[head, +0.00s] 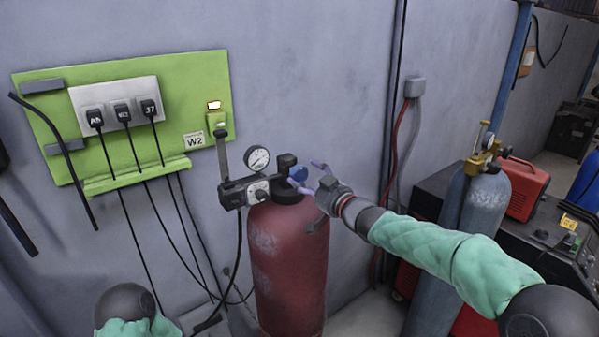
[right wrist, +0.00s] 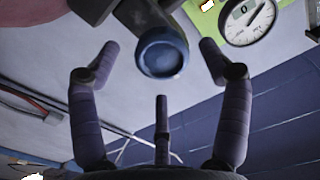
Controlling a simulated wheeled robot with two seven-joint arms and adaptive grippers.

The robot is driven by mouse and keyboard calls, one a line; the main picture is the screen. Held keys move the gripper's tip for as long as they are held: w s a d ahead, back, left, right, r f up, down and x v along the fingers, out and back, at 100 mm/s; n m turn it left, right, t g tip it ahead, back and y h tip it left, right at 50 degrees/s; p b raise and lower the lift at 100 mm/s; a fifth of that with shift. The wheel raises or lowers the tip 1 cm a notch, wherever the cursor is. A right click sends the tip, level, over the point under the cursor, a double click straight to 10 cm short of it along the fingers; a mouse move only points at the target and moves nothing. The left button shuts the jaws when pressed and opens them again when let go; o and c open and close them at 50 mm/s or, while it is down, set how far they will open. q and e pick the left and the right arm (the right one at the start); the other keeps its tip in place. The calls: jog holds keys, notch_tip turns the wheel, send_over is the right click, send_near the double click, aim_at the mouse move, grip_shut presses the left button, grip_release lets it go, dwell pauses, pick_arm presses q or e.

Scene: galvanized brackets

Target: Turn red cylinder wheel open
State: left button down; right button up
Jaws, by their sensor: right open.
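The red cylinder (head: 290,265) stands upright against the wall, with a dark valve head and a round gauge (head: 257,159) on top. A round blue wheel (head: 298,174) is on the right side of the valve head. It also shows large in the right wrist view (right wrist: 162,52). My right gripper (head: 308,177) is open, its purple fingers pointing at the wheel. In the right wrist view the wheel lies between the two spread side fingers, with visible gaps on both sides; a third finger is below it. My left gripper is out of view.
A green panel (head: 205,85) with black plugs and hanging cables is on the wall at left. A grey-blue cylinder (head: 485,195) with a brass valve stands at right, by a red box (head: 524,190). A red hose (head: 393,150) runs down the wall.

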aim_at(301, 176)
jog(key=shift+x, duration=1.15)
jog(key=shift+w+a+p, duration=0.35)
jog(key=shift+w+a, duration=0.1)
jog(key=shift+w, duration=0.05)
jog(key=c, duration=1.2)
